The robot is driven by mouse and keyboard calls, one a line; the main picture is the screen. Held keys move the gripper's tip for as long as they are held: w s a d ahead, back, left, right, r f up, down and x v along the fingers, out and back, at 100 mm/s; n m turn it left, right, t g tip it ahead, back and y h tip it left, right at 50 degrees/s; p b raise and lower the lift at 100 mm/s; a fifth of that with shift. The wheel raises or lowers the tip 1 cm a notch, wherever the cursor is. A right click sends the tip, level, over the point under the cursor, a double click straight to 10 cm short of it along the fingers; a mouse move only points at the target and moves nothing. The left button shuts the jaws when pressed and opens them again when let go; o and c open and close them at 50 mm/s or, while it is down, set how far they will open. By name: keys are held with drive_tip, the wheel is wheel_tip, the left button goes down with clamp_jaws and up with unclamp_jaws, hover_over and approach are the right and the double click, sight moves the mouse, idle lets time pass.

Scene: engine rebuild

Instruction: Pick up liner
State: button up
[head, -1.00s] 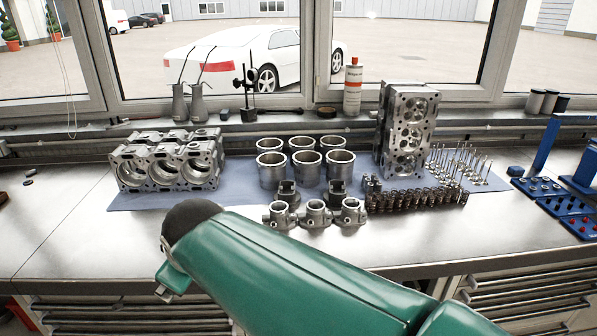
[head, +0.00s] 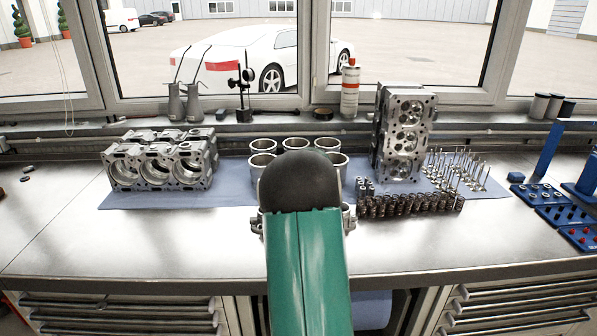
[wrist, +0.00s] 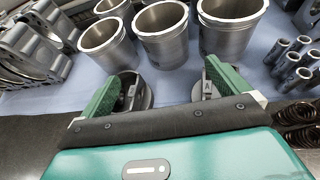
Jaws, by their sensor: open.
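Several silver cylinder liners stand upright in two rows on the blue mat (head: 230,190). In the head view my green arm covers the middle of the group, leaving a front-left liner (head: 260,168) and back rims visible. In the wrist view, front liners show at left (wrist: 108,45), middle (wrist: 165,40) and right (wrist: 231,36). My gripper (wrist: 165,78) is open and empty, its green fingers spread on the near side of the front row, pointing towards the middle liner. The head view does not show the fingers.
Pistons (wrist: 138,92) sit close by the fingers. The engine block (head: 165,162) stands left. An upright cylinder head (head: 405,135), springs (head: 410,204) and valves (head: 458,168) are right. The front bench strip is clear.

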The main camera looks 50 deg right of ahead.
drive_tip(key=x, duration=0.9)
drive_tip(key=s+x, duration=0.1)
drive_tip(key=x, duration=0.4)
drive_tip(key=shift+w+d+f, duration=0.15)
drive_tip(key=shift+d+f, duration=0.25)
drive_tip(key=c, duration=0.9)
